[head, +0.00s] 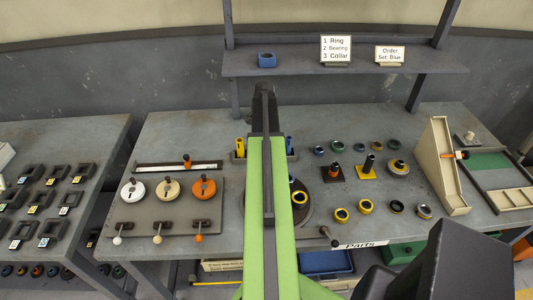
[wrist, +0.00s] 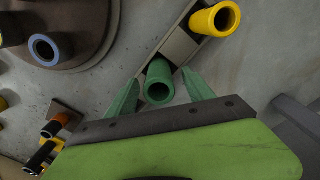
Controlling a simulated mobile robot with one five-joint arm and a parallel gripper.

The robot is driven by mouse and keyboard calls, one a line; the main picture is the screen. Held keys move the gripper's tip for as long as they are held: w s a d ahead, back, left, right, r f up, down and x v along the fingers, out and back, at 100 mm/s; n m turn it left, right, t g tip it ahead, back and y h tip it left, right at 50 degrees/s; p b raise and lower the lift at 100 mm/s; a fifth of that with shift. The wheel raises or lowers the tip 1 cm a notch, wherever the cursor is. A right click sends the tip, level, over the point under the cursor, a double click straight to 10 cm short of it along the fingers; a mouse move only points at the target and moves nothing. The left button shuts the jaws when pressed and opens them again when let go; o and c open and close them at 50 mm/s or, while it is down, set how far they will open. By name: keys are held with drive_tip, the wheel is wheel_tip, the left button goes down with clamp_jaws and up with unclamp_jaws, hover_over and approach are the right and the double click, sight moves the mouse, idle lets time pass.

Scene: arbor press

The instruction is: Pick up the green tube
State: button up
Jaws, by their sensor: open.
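The green tube (wrist: 158,82) stands in a grey rack (wrist: 178,48), its open end facing the wrist camera. My gripper (wrist: 161,77) is open, with one green finger on each side of the tube. Small gaps seem to show between the fingers and the tube; I cannot tell whether either touches it. In the head view my own arm covers the middle of the rack and hides the green tube.
A blue-rimmed tube (wrist: 44,49) stands on the round dark plate at left. In the head view, a blue tube (head: 289,143) shows right of my arm. A shelf (head: 300,64) spans behind.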

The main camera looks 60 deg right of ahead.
clamp_jaws()
idle(0.4)
